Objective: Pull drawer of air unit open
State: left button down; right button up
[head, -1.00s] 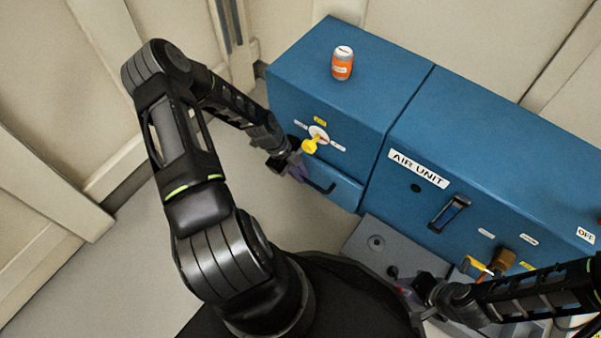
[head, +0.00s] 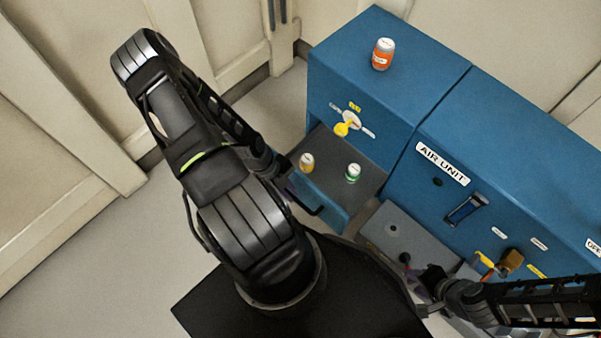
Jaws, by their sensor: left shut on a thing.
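The blue air unit (head: 425,195) stands at the right with a white label reading AIR UNIT. The drawer (head: 335,205) in its left cabinet is pulled out, showing its dark inside. Inside the drawer stand a small yellow-orange container (head: 307,163) and a green-and-white one (head: 353,173). My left gripper (head: 291,190) is shut on the drawer's black handle (head: 315,209) at its left end, partly hidden by my arm. My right gripper (head: 420,297) is low in front of the unit, near the grey panel; its jaws are too small to read.
An orange can (head: 383,54) with a white top stands on the left cabinet. A yellow knob (head: 342,129) sits on the cabinet face above the drawer. A grey panel (head: 395,228), a brown padlock-like block (head: 511,260) and a yellow lever (head: 485,259) are at the lower right. Floor left of the drawer is clear.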

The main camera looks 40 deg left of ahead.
pick_arm(q)
jog(key=shift+s, duration=0.55)
jog(key=c, duration=1.5)
grip_release()
jog(key=shift+o, duration=0.2)
jog(key=p+v, duration=0.3)
jog(key=v, duration=0.4)
jog(key=shift+r, duration=0.35)
jog(key=shift+a, duration=0.15)
